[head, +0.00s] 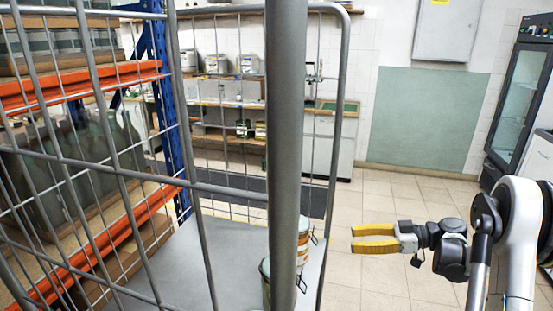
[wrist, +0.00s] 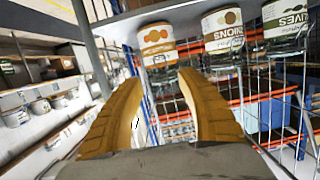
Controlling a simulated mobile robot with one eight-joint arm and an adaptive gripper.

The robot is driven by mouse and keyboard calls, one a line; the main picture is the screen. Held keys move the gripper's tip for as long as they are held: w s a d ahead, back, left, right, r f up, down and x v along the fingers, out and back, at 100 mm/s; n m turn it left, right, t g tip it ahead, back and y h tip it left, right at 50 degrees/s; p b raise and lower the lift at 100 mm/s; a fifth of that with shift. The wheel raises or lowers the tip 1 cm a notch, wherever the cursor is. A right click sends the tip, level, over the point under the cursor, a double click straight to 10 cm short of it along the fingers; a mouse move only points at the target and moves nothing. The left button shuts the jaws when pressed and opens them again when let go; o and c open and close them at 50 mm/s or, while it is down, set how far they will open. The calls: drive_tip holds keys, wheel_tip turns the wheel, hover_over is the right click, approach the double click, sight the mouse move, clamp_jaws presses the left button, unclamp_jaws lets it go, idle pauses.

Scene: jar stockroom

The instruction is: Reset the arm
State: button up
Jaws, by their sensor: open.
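My gripper (head: 354,239) shows at the right in the head view, at the end of my arm. Its two yellow fingers point left and are apart, with nothing between them. It is in the open to the right of the wire roll cage (head: 285,150), apart from it. In the wrist view my gripper (wrist: 160,78) also shows its fingers spread and empty. Beyond the fingertips stand a jar with an orange label (wrist: 158,44), a jar labelled onions (wrist: 223,32) and a jar whose label ends in "IVES" (wrist: 286,17).
In the head view, jars (head: 303,238) on the cage's grey deck (head: 228,262) are partly hidden by a post. Orange-beamed racking (head: 90,84) stands left, with wall shelves (head: 225,103) behind. A glass-door fridge (head: 520,95) stands at right. Tiled floor (head: 390,195) behind my gripper is clear.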

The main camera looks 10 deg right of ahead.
drive_tip(key=s+a+r+m+g+h, duration=0.1)
drive_tip(key=s+a+r+m+h, duration=0.7)
drive_tip(key=a, duration=0.4)
drive_tip(key=s+d+f+m+t+h, duration=0.1)
drive_tip(key=s+m+h, duration=0.4)
drive_tip(key=s, duration=1.2)
drive_tip(key=shift+s+d+f+t+h, duration=0.15)
drive_tip(key=shift+s+t+h, duration=0.25)
drive_tip(key=shift+t+h, duration=0.3)
